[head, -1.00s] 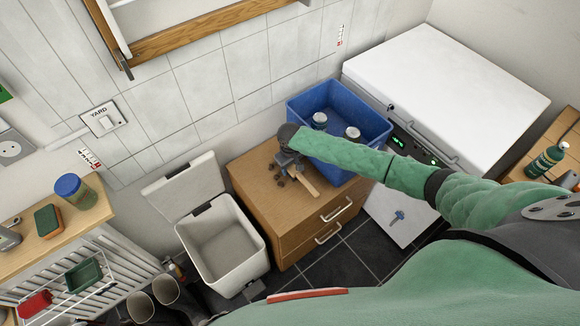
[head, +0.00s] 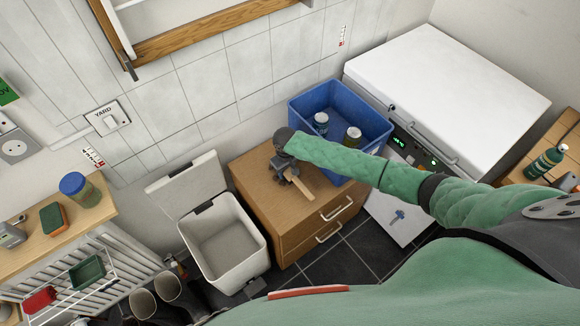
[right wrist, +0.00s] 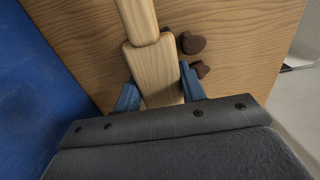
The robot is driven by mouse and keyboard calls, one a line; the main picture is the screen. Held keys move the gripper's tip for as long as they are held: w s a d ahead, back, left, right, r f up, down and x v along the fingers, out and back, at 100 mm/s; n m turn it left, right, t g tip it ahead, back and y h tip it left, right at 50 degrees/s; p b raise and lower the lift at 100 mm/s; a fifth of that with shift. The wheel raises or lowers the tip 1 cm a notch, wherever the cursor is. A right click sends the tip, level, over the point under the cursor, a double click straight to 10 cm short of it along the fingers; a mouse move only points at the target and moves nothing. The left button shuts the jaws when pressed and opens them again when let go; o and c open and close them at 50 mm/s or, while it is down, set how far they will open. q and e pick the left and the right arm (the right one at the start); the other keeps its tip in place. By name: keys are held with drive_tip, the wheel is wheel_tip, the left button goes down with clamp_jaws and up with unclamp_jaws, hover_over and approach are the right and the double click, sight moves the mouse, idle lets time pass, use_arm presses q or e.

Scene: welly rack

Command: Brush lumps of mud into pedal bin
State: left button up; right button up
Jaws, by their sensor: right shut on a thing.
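My right gripper (head: 287,171) is shut on a wooden brush (head: 300,187) over the top of the wooden drawer cabinet. The brush's pale handle shows in the right wrist view (right wrist: 152,70) between the blue fingers; its bristles are hidden. Two dark brown lumps of mud (right wrist: 192,43) (right wrist: 201,69) lie on the wood just right of the brush in that view. In the head view the lumps are mostly hidden around the gripper. The white pedal bin (head: 243,265) stands left of the cabinet with its lid (head: 187,184) up; its inside looks empty. My left gripper is not in view.
A blue crate (head: 335,160) with jars stands at the cabinet's (head: 250,180) back right. A white chest (head: 450,85) is further right. A slatted rack (head: 85,270) and a shelf with a jar (head: 75,188) stand at the left. Boots are beside the bin.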

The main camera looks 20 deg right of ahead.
sight(262, 190)
drive_tip(key=shift+s+a+p, duration=0.6)
drive_tip(key=shift+s+a, duration=0.05)
drive_tip(key=shift+a, duration=1.05)
drive_tip(key=shift+s+a+p, duration=0.55)
drive_tip(key=shift+s+a, duration=0.05)
drive_tip(key=shift+a, duration=1.05)
drive_tip(key=shift+s+a+p, duration=0.6)
drive_tip(key=shift+s+a, duration=0.05)
drive_tip(key=shift+a, duration=1.05)
drive_tip(key=shift+s+a+r, duration=0.1)
drive_tip(key=shift+a, duration=0.25)
drive_tip(key=s+a+p, duration=0.2)
drive_tip(key=s+a, duration=0.1)
drive_tip(key=a, duration=0.5)
wheel_tip(262, 190, up, 7)
drive_tip(key=p, duration=0.1)
